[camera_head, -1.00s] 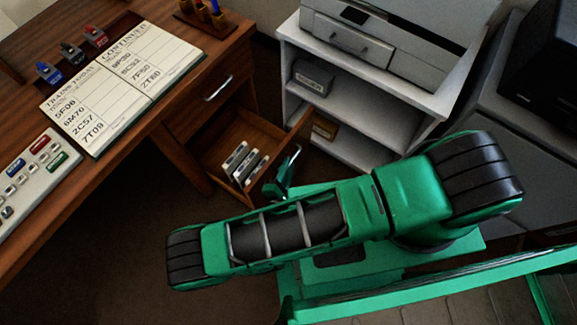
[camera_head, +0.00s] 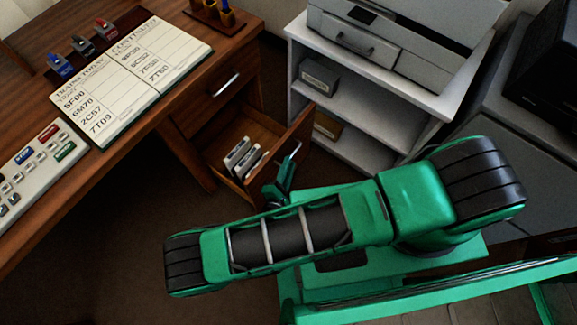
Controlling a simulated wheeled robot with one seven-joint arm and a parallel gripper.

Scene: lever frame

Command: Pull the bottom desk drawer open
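The bottom desk drawer (camera_head: 243,133) stands pulled out from the wooden desk (camera_head: 190,158), with several cassette-like items (camera_head: 242,157) inside. Its front panel (camera_head: 302,130) faces right, and a light handle shows near the tip of my gripper. My green gripper (camera_head: 287,172) is at the drawer's front, partly hidden behind my arm. I cannot tell whether its fingers are shut on the handle. The upper drawer (camera_head: 228,95) is closed, with a metal handle.
A white shelf unit (camera_head: 375,110) with a printer (camera_head: 400,30) on top stands just right of the drawer. Grey cabinets are at the far right. An open book (camera_head: 140,85) and a button panel (camera_head: 38,160) lie on the desk. Dark floor is free at lower left.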

